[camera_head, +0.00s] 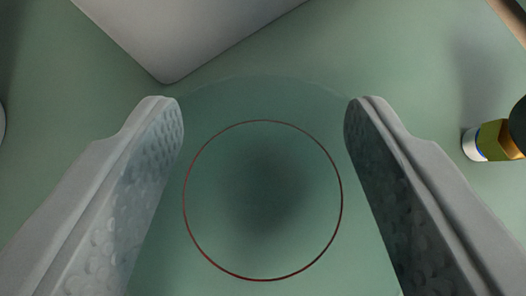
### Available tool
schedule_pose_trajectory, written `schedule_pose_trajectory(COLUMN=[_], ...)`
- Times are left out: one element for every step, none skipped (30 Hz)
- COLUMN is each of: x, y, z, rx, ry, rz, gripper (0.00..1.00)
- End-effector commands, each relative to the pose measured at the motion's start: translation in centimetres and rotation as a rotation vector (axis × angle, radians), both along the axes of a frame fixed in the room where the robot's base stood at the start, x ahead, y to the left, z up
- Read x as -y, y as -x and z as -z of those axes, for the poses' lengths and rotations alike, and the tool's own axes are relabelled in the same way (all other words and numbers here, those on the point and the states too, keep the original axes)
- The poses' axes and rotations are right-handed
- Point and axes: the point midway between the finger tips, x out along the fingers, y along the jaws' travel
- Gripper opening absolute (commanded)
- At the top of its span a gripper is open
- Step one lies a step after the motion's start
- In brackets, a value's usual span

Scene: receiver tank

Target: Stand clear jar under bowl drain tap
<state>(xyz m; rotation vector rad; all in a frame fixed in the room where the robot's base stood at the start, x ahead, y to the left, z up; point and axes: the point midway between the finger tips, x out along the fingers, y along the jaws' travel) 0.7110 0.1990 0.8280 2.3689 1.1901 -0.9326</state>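The clear jar (262,95) is seen from above as a faint, darker see-through round with a thin red ring on it. It fills the space between the two fingers of my gripper (263,115). The fingers lie along its left and right sides and look closed on it. A soft dark patch shows through the jar's middle. I cannot tell whether the jar rests on the surface or hangs above it. A brass-coloured fitting (496,140) with a white and blue end and a dark round part sits at the right edge; I cannot tell if it is the drain tap. No bowl is recognisable.
A grey, square-cornered block or panel (185,35) lies at the top left, just beyond the left fingertip. A brown bar (512,18) crosses the top right corner. A pale rounded edge shows at the far left. The green surface (410,60) is bare between these.

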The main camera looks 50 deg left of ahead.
Motion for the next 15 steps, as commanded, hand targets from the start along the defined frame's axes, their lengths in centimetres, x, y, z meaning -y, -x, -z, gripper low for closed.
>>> schedule_pose_trajectory(x=[0.01,0.01,0.01,0.0,0.01,0.0,0.0,0.0,0.01,0.01,0.01,0.0,0.01,0.01,0.0], y=[0.01,0.01,0.01,0.0,0.01,0.0,0.0,0.0,0.01,0.01,0.01,0.0,0.0,0.01,0.0], z=[0.23,0.28,0.3,0.28,0.26,0.25,0.25,0.25,0.28,0.32,0.4,0.5,0.57,0.52,0.52], rx=[0.0,0.001,0.001,0.002,0.002,0.001,0.001,0.001,0.001,0.001,0.001,0.001,0.001,0.002,0.002], ry=[0.0,0.0,0.001,0.001,0.001,0.001,0.001,0.001,0.001,0.001,0.001,0.001,0.0,0.0,0.0], rz=[0.0,-0.001,0.0,-0.001,-0.001,0.0,0.0,0.0,0.0,0.0,0.0,0.0,0.001,0.0,0.0], gripper=[0.28,0.28,0.28,0.28,0.28,0.28,0.28,0.28,0.28,0.28,0.28,0.28,0.28,0.61,0.69])
